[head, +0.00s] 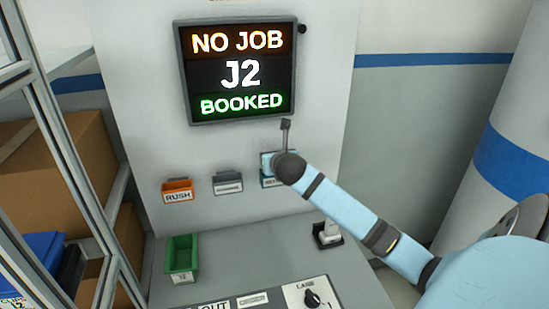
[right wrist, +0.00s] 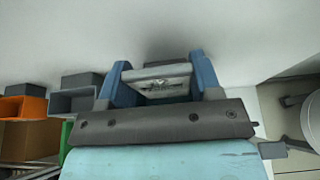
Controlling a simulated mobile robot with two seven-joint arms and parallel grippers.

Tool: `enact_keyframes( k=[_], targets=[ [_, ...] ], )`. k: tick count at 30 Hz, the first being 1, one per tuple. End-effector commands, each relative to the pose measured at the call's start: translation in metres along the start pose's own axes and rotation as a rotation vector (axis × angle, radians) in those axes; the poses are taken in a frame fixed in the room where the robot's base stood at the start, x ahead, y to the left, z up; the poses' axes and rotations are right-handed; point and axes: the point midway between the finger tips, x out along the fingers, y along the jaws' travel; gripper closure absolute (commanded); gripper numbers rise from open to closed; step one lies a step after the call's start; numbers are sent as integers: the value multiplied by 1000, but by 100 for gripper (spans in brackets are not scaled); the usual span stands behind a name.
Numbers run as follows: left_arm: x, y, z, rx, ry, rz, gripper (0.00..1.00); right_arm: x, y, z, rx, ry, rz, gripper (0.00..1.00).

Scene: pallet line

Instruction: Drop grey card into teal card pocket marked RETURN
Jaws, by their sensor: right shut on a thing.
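The teal card pocket (head: 266,182) is on the pale panel below the screen, at the right end of a row of pockets. My right wrist covers much of it, and only part of its label shows. My right gripper (right wrist: 160,78) is in front of the panel at this pocket. Its blue fingers are shut on the grey card (right wrist: 157,83), which shows between them in the right wrist view with dark print on it. How the card sits relative to the pocket mouth is hidden. My left gripper is not in view.
An orange RUSH pocket (head: 177,190) and a grey pocket (head: 227,183) hang to the left. Below are a green bin (head: 181,257), a black holder (head: 327,236) with a white item, and a LANE knob (head: 312,299). The screen (head: 240,72) reads NO JOB J2 BOOKED.

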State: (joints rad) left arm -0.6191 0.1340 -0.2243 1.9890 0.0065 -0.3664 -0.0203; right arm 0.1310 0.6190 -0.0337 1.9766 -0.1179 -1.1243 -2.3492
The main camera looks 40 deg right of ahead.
Motion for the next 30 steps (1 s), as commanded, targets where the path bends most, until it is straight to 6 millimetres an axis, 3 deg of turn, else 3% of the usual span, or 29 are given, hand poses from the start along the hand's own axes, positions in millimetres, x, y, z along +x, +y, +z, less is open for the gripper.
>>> enact_keyframes(
  k=[14, 15, 18, 30],
  targets=[
    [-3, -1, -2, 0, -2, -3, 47, 4, 0, -11, -1, 1, 0, 67],
    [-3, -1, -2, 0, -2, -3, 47, 4, 0, -11, -1, 1, 0, 39],
    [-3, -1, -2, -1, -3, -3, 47, 4, 0, -11, -1, 1, 0, 16],
    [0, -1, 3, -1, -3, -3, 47, 2, 0, -4, 3, -3, 1, 16]
  ],
)
